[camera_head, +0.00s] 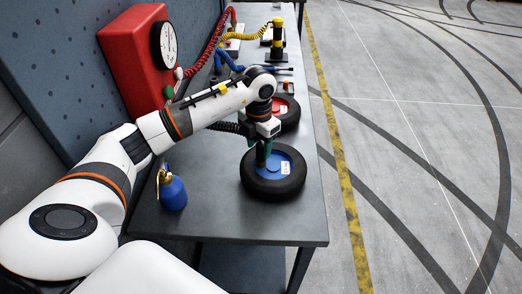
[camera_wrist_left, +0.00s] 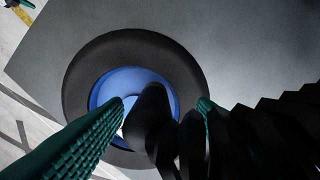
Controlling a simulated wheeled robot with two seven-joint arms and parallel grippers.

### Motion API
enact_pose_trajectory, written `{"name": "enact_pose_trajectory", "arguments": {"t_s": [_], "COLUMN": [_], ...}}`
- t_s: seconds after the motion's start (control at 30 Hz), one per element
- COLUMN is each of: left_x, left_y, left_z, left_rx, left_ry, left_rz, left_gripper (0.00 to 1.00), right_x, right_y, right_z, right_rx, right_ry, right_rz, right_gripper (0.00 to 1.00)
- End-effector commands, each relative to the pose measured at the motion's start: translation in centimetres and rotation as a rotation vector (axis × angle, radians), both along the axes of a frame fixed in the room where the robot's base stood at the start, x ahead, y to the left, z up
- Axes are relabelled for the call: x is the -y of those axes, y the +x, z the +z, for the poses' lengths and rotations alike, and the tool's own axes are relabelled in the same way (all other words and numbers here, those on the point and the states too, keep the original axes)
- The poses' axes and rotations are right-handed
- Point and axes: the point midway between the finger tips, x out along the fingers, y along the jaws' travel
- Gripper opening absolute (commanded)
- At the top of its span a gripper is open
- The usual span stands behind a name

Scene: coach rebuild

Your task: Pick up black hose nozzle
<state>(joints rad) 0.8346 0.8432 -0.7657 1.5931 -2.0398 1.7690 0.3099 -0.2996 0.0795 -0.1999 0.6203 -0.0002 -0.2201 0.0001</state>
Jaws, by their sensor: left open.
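The black hose nozzle (camera_wrist_left: 150,115) shows in the left wrist view as a dark rounded body between the two teal fingers of my left gripper (camera_wrist_left: 160,105). A ribbed black hose (camera_wrist_left: 275,125) runs off to the right. In the head view my left gripper (camera_head: 265,152) points down over the blue-hubbed wheel (camera_head: 262,192). Its fingers are open, one on each side of the nozzle; I cannot tell whether they touch it. In the head view the nozzle is mostly hidden by the gripper. A small teal and dark shape at the wrist view's top-left may be my right gripper (camera_wrist_left: 20,4).
A red-hubbed wheel (camera_head: 285,112) lies behind the blue one. A blue bottle (camera_head: 172,190) stands at the left on the grey table (camera_head: 225,222). A red gauge box (camera_head: 130,60) is on the wall panel. Red, yellow and blue hoses are farther back.

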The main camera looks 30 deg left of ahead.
Motion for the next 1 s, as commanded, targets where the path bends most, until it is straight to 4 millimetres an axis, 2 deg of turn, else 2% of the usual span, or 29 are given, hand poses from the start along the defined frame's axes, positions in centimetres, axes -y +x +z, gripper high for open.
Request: {"name": "enact_pose_trajectory", "arguments": {"t_s": [0.03, 0.13, 0.3, 0.57, 0.87, 1.0], "left_x": [0.3, 0.7, 0.5, 0.5, 0.5, 0.5], "left_y": [0.0, 0.2, 0.2, 0.3, 0.3, 0.3], "left_z": [-0.5, -2.0, -4.0, -4.3, -4.2, -4.2], "left_rx": [-0.006, -0.007, -0.002, 0.0, 0.0, 0.001], "left_ry": [-0.003, -0.003, -0.002, -0.001, -0.001, -0.001], "left_rz": [-0.002, 0.0, 0.0, -0.001, -0.001, 0.0], "left_gripper": [0.52, 0.52, 0.52, 0.5, 0.01, 0.01], "right_x": [0.0, 0.0, 0.0, 0.0, 0.0, 0.0], "right_y": [0.0, 0.0, -0.1, -0.1, -0.1, 0.0], "right_z": [0.9, 1.8, 2.0, 1.9, 1.9, 2.0], "right_rx": [0.0, 0.0, -0.001, -0.001, -0.001, 0.0], "right_ry": [0.0, 0.0, 0.0, 0.0, 0.0, 0.0], "right_rz": [0.0, 0.0, 0.0, 0.0, 0.0, 0.0], "right_gripper": [0.0, 0.0, 0.0, 0.0, 0.0, 0.0]}}
